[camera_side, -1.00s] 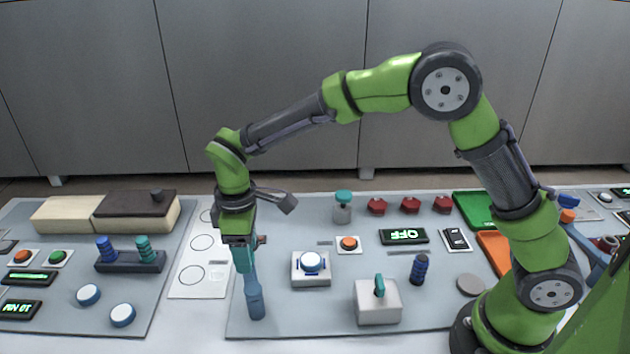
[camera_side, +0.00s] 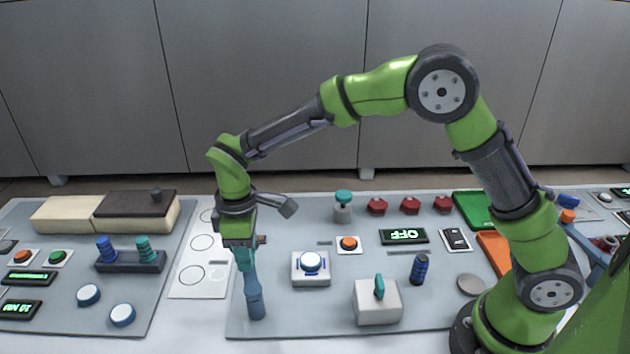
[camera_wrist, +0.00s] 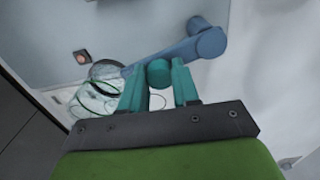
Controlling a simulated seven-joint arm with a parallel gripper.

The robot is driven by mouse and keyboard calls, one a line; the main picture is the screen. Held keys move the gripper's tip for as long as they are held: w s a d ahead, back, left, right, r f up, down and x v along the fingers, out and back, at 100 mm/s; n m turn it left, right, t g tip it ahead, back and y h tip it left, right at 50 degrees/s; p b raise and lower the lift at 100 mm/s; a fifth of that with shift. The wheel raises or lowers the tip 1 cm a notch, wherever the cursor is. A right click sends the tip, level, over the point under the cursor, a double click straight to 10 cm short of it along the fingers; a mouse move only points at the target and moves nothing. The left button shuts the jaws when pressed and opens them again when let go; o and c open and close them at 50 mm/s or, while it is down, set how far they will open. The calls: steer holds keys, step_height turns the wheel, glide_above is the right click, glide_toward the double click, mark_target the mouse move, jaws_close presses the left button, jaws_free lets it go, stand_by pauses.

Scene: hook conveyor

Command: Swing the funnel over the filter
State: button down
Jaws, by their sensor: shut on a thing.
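My gripper (camera_side: 244,258) is low at the front left of the grey board in the side view, beside a blue post (camera_side: 256,302). In the wrist view my teal fingers (camera_wrist: 159,72) are shut on a teal round knob (camera_wrist: 158,75) on a blue swing arm (camera_wrist: 175,54). The arm runs from the post's top (camera_wrist: 208,43) to a dark-rimmed round piece, seemingly the funnel (camera_wrist: 106,69). Pale, see-through shapes with green rings (camera_wrist: 95,100) lie just below it in the wrist view, partly behind my finger; I cannot tell whether they are the filter. My gripper hides the funnel in the side view.
To the right stand a white block with a blue-ringed round top (camera_side: 311,265), a grey box with a teal lever (camera_side: 378,302) and a blue ribbed peg (camera_side: 420,269). A white panel with circles (camera_side: 200,270) lies to the left. An orange button (camera_side: 348,244) sits behind.

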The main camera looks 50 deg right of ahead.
steer(key=s+d+m, duration=0.3)
steer(key=s+m, duration=0.2)
steer(key=m, duration=0.7)
steer(key=shift+s, duration=0.2)
stand_by(0.4)
steer(key=shift+s+r+m, duration=0.1)
steer(key=shift+m, duration=0.2)
steer(key=c, duration=0.8)
jaws_free()
step_height(320, 180, up, 17)
steer(key=shift+f, duration=0.1)
